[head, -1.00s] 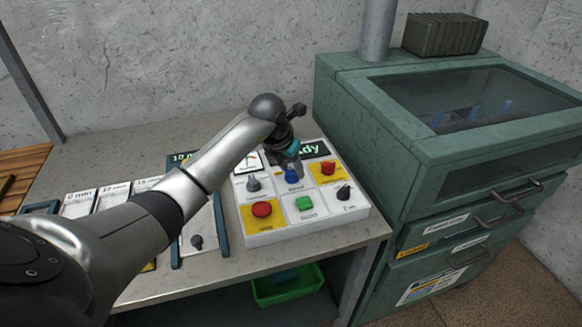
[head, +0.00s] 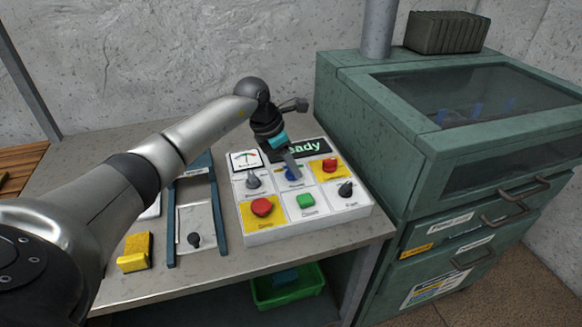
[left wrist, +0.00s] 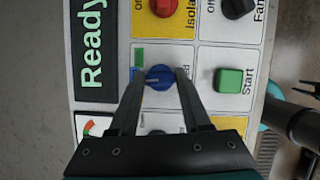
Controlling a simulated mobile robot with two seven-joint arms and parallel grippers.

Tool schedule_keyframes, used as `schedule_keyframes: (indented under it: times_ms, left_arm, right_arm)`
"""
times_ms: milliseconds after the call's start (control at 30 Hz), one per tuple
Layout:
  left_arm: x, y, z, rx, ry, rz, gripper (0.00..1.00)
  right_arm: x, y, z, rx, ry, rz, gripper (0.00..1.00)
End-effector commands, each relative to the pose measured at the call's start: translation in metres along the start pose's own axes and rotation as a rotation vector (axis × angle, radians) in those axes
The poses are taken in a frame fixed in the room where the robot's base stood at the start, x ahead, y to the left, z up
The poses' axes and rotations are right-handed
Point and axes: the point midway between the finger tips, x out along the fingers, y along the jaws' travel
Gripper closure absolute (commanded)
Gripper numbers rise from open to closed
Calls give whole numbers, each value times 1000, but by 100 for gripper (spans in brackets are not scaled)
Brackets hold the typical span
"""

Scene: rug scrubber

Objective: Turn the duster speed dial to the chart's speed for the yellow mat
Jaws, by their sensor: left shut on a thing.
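A white control panel (head: 268,236) lies on the bench. It has a blue dial (head: 288,173) in its upper middle, with a partly hidden label ending in "ed". My left gripper (head: 293,172) points down at this dial. In the left wrist view the fingers of my left gripper (left wrist: 160,76) are on either side of the blue dial (left wrist: 159,79), shut on it. A green mark (left wrist: 139,57) shows beside the dial. A label with coloured stripes (head: 437,283) is on the cabinet's lower drawer, too small to read. I cannot make out a yellow mat.
A green cabinet (head: 355,130) stands right. A yellow block (head: 135,254) lies left.

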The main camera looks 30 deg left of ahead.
Motion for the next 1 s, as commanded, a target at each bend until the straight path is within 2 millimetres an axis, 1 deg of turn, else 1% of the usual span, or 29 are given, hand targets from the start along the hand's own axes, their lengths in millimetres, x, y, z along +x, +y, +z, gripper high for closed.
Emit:
schedule_keyframes:
  times_ms: [33,300,767,800,1000]
  left_arm:
    - [1,1,-1,21,1,-6,100]
    - [0,1,-1,101,2,-40,100]
    - [0,1,0,115,2,-46,100]
    - [0,1,0,115,3,-46,51]
    - [0,1,0,115,2,-46,29]
  right_arm:
    - [3,0,0,0,0,1,50]
    - [8,1,1,0,-1,1,50]
    - [8,1,1,-1,-1,2,50]
    - [8,1,1,-1,-1,2,50]
    - [8,1,1,-1,-1,1,50]
